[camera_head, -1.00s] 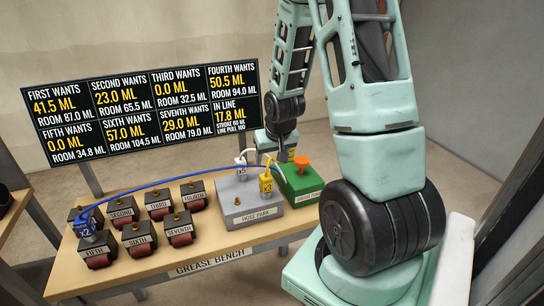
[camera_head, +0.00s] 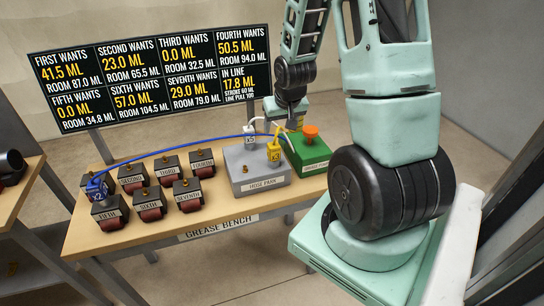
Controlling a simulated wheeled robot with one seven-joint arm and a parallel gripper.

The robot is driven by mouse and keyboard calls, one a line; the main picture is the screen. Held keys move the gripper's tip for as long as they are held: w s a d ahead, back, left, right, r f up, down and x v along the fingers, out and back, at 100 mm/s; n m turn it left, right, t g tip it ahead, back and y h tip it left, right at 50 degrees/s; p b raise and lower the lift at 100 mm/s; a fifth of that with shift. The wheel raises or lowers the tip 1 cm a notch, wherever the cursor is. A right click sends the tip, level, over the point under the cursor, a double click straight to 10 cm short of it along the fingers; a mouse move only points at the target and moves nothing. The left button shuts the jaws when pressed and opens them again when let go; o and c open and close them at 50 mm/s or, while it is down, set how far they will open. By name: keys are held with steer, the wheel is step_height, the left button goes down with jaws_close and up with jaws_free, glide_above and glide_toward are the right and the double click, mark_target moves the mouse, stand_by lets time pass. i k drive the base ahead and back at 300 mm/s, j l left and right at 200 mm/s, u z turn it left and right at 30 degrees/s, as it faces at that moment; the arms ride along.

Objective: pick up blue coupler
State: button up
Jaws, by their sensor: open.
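The blue coupler (camera_head: 97,188) is at the left end of the bench, at the block labelled FIFTH (camera_head: 108,213); I cannot tell whether it sits on that block or on the one behind. A blue hose (camera_head: 180,148) arcs from it to the green block at the right. My gripper (camera_head: 291,124) hangs over the right back of the bench, by the green block and the hose park, far to the right of the blue coupler. It is open; its fingers are small and partly hidden by hoses and the couplers there.
The grey hose park (camera_head: 243,160) carries a white coupler (camera_head: 249,133) and a yellow coupler (camera_head: 273,150). The green block (camera_head: 308,151) has an orange knob (camera_head: 311,131). Several labelled blocks stand in two rows on the grease bench (camera_head: 80,232). A display board (camera_head: 150,78) rises behind.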

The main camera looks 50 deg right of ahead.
mark_target(97, 192)
steer(key=i+u, duration=0.6)
steer(key=u, duration=0.2)
steer(key=i+u, duration=0.4)
steer(key=k+l, duration=0.05)
steer(key=k, duration=0.1)
